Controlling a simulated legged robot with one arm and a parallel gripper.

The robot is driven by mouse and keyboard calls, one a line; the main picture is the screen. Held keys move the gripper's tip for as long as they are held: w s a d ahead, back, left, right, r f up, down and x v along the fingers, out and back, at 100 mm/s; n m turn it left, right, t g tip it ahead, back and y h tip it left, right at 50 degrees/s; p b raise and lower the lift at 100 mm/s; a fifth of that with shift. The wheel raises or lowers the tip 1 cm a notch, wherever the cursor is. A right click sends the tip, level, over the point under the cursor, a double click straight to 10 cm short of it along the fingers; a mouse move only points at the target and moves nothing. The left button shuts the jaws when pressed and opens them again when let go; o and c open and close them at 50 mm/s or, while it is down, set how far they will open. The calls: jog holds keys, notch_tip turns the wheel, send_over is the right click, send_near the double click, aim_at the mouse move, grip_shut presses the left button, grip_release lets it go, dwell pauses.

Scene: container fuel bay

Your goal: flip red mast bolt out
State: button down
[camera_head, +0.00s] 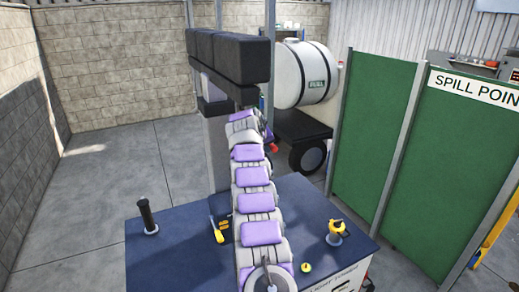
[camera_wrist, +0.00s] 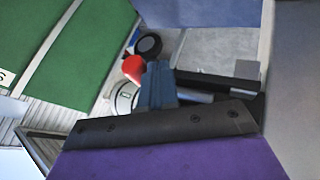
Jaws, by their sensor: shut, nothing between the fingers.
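The red mast bolt (camera_head: 272,148) shows as a small red tip just right of my arm's far end, by the mast (camera_head: 216,150). In the wrist view the red bolt's rounded end (camera_wrist: 133,68) is close to the left side of my blue-grey gripper fingers (camera_wrist: 158,86). The fingers are shut and hold nothing. I cannot tell whether they touch the bolt. The bolt's shaft and its seat are hidden behind the fingers. In the head view my gripper is hard to make out at the mast, beneath the black lamp heads (camera_head: 228,56).
A blue deck (camera_head: 170,245) bears a black upright handle (camera_head: 147,215), a yellow-handled tool (camera_head: 217,232) and a yellow fitting (camera_head: 337,232). A white tank (camera_head: 305,73) stands behind the mast. Green panels (camera_head: 365,135) stand on the right. Open floor lies on the left.

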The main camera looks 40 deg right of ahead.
jog(key=s+a+r+b, duration=0.2)
jog(key=s+a+b, duration=0.4)
jog(key=a+b, duration=0.6)
jog(key=shift+s+a+r+b, duration=0.2)
jog(key=shift+a+r+b, duration=0.2)
jog(key=shift+b, duration=0.45)
jog(key=shift+d, duration=0.15)
dwell(0.4)
